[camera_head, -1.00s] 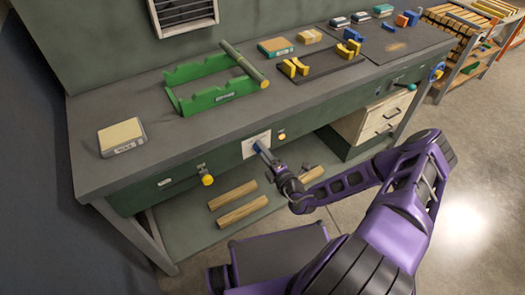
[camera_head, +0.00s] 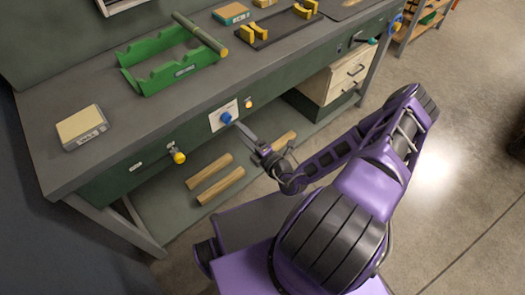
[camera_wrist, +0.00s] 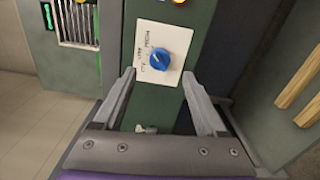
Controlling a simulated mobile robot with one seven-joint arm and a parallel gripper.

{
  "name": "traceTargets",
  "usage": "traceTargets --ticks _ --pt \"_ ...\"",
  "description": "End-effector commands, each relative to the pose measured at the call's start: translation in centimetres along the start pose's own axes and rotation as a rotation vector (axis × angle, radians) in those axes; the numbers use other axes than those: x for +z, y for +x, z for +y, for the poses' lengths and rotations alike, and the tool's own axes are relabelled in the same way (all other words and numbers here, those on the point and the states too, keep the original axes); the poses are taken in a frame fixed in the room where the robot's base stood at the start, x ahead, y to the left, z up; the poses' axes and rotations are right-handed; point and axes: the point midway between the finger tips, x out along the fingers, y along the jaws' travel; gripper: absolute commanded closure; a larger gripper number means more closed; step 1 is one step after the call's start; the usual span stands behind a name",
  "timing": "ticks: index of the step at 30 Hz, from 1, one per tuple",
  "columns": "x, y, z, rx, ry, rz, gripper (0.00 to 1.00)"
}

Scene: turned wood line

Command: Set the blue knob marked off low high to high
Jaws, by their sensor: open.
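The blue knob (camera_head: 226,117) sits on a white plate (camera_head: 216,124) on the bench's green front. In the wrist view the knob (camera_wrist: 159,59) is unobstructed, and dark lettering reading off, low and high runs along one side of its plate (camera_wrist: 176,75). I cannot tell for certain which label the knob points to. My gripper (camera_head: 241,126) is just in front of the knob, apart from it. In the wrist view my gripper (camera_wrist: 158,74) is open and empty, with its fingers spread to either side below the knob.
A yellow knob (camera_head: 178,155) and a small amber light (camera_head: 248,103) flank the plate. Wooden bars (camera_head: 208,178) lie on the lower shelf. A drawer unit (camera_head: 335,78) is at right.

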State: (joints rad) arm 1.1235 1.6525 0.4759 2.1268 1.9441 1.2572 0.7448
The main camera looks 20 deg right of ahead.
Motion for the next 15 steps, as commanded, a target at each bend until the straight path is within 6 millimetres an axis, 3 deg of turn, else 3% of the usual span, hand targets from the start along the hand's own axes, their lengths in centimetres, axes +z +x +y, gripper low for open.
traceTargets --ticks 9,15 --pt "0.1 -7.5 -0.1 -0.002 0.001 -0.003 0.26" --pt "0.0 -10.0 0.0 0.0 0.001 -0.002 0.26"
